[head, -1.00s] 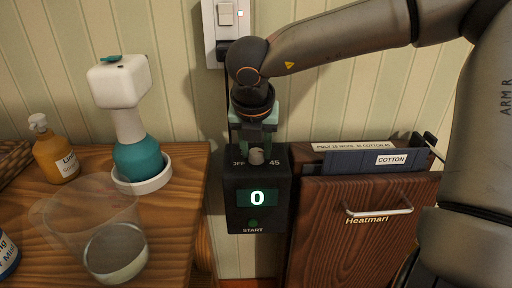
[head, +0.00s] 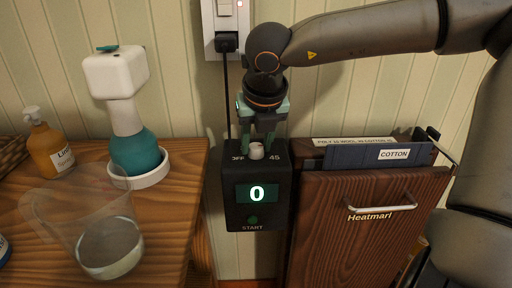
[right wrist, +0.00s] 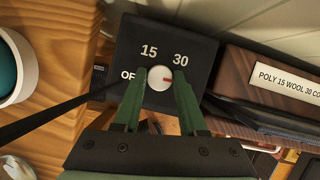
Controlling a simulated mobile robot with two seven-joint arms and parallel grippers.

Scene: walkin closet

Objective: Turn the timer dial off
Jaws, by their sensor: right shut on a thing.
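The black timer box (head: 257,215) hangs by the wall, its green display reading 0, with a START button below. The small white timer dial (head: 257,152) is on its top face. The labels 15 and 30 are visible there; a finger covers the label on the right. My right gripper (head: 262,146) reaches down from above, its green fingers on either side of the dial and shut on it. My left gripper is not in view.
A wall outlet (head: 226,12) holds a black plug with a cord running down behind the box. To the left, a wooden counter (head: 180,210) carries a measuring cup (head: 105,225), a teal-and-white bottle (head: 130,135) and an amber pump bottle (head: 50,148). A wooden hamper (head: 350,230) stands right.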

